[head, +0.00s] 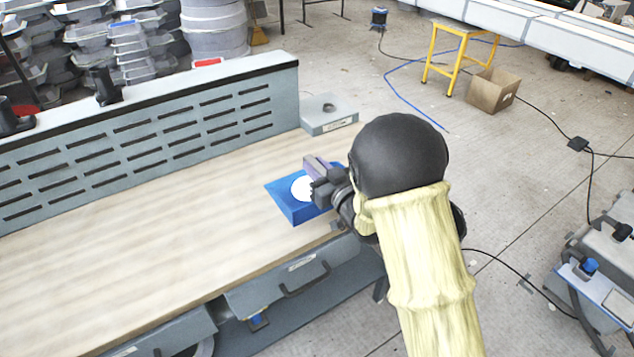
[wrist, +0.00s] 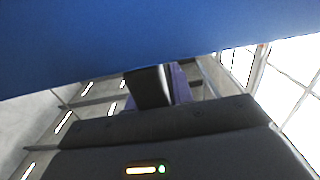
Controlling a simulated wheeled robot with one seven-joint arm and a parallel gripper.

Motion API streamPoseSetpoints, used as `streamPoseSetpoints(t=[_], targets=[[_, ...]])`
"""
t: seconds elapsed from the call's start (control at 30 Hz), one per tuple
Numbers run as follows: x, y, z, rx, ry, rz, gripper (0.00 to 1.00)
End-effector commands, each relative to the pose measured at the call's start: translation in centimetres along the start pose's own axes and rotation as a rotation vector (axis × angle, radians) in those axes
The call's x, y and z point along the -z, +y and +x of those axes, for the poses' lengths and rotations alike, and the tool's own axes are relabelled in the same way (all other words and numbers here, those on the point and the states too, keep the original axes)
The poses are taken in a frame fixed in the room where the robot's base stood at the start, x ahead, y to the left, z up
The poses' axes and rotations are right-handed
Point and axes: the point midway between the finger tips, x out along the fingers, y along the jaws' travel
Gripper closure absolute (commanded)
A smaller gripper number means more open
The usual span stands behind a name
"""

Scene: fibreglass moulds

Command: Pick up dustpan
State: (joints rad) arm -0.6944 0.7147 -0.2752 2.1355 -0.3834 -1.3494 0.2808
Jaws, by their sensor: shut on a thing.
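The dustpan (head: 287,210) is blue with a white round patch and shows in the head view at the right end of the wooden bench top. My gripper (head: 322,178) is at its right side and shut on it, covering part of it. In the wrist view the blue dustpan (wrist: 130,40) fills the top, close to the camera. A purple-grey piece shows by the fingers in both views; I cannot tell what it belongs to. I cannot tell whether the dustpan touches the bench or is slightly above it.
The wooden bench top (head: 130,250) is bare to the left. A slotted grey panel (head: 150,140) runs along its back. A grey box (head: 329,114) stands at the far corner. A yellow stool (head: 460,55), cardboard box (head: 493,90) and cables lie on the floor beyond.

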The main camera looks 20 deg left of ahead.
Motion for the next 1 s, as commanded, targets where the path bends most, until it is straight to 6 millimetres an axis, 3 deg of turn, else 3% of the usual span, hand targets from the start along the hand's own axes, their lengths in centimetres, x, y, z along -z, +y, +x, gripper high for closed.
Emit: streamPoseSetpoints(t=[0.1,0.23,1.0], targets=[[1.5,0.1,0.0,-0.001,0.003,0.001,1.0],[2.0,0.0,0.0,0.0,0.001,0.001,1.0],[2.1,0.0,0.0,0.0,0.0,0.0,1.0]])
